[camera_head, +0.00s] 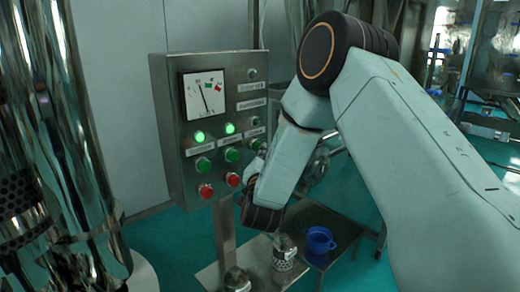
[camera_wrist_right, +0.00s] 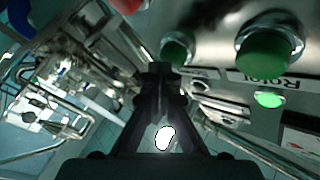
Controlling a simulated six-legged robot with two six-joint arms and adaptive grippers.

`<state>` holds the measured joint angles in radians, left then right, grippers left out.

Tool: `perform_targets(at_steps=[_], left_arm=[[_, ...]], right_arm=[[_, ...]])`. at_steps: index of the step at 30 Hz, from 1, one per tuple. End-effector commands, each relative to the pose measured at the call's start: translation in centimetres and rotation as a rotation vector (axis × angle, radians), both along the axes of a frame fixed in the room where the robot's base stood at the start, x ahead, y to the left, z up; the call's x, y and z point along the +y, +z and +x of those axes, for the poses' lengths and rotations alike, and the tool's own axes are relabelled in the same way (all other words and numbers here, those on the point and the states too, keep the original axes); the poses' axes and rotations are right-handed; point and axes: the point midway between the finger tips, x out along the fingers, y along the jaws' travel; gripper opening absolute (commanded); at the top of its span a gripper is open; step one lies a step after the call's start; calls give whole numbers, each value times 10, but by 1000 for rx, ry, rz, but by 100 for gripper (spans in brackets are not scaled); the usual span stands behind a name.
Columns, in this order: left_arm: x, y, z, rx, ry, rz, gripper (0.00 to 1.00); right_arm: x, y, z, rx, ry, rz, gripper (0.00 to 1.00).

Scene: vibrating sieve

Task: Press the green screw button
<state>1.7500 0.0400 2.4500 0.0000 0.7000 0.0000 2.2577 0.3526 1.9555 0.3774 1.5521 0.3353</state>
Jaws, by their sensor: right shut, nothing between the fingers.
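Green buttons sit in a row on the steel control panel (camera_head: 223,95): a left one (camera_head: 203,164), a middle one (camera_head: 231,154) and a right one (camera_head: 256,143) close to my arm. The labels are too small to tell which is the screw button. My right gripper (camera_head: 252,172) is in front of the panel's lower right, mostly hidden by my wrist. In the right wrist view its fingertips (camera_wrist_right: 161,75) are shut and empty, appearing just below a green button (camera_wrist_right: 177,48). A larger green button (camera_wrist_right: 268,50) is to the right. Contact cannot be told.
Red buttons (camera_head: 205,191) lie below the green ones. Two green lamps (camera_head: 199,136) glow above; a gauge (camera_head: 204,93) is at the top. A low stand below bears a blue cup (camera_head: 320,240) and a metal container (camera_head: 285,255). A shiny metal column (camera_head: 70,130) stands left.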

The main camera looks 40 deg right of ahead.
Motion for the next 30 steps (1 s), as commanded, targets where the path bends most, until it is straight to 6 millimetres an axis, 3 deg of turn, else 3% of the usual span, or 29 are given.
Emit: perform_targets(at_steps=[22, 30], left_arm=[[0, -2, 0, 0, 0, 0, 40], [0, 1, 0, 0, 0, 0, 40]], right_arm=[[1, 0, 5, 1, 1, 1, 0], [0, 0, -3, 2, 1, 0, 0]])
